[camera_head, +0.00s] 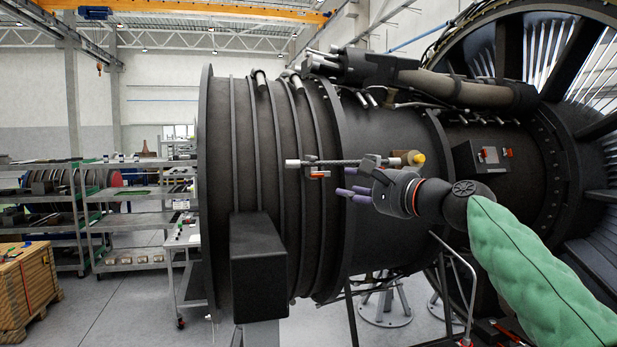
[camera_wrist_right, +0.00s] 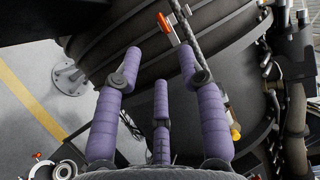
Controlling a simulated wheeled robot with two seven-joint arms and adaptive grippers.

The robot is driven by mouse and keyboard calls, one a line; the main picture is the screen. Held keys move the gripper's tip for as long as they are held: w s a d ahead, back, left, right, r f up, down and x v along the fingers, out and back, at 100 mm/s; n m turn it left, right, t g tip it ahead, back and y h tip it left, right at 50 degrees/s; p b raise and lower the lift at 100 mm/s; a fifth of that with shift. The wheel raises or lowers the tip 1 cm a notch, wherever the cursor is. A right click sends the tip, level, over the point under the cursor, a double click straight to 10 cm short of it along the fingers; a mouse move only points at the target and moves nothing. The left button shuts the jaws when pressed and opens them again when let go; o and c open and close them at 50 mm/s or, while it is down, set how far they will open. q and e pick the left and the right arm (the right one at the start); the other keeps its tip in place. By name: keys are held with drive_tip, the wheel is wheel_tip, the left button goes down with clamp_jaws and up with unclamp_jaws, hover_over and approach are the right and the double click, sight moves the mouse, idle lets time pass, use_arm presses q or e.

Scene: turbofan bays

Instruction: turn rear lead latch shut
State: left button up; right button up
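A braided dark lead (camera_head: 345,162) runs along the side of the engine casing, from a white end piece (camera_head: 292,163) at the left to a tan fitting with a yellow cap (camera_head: 418,159) at the right. A small orange latch (camera_head: 318,174) sits just below the lead's left end. In the right wrist view the orange latch (camera_wrist_right: 167,29) shows beside the lead (camera_wrist_right: 186,28), beyond the fingertips. My right gripper (camera_head: 346,193) has its purple fingers spread and empty, just right of and below the latch, apart from it. The same fingers show in the wrist view (camera_wrist_right: 160,65). My left gripper is out of view.
A dark box (camera_head: 258,265) juts from the casing at the lower left. A second box with orange parts (camera_head: 487,155) is on the casing at the right. Pipes (camera_head: 440,82) run along the top. Shelves and a wooden crate (camera_head: 27,285) stand at the left.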

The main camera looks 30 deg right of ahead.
sight(321, 175)
drive_tip(key=w+a+p, duration=0.1)
drive_tip(key=w+p, duration=0.1)
drive_tip(key=w, duration=0.8)
drive_tip(key=shift+a, duration=0.3)
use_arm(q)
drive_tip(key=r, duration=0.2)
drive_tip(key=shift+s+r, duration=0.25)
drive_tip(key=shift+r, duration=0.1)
use_arm(e)
drive_tip(key=shift+s+r, duration=0.1)
clamp_jaws()
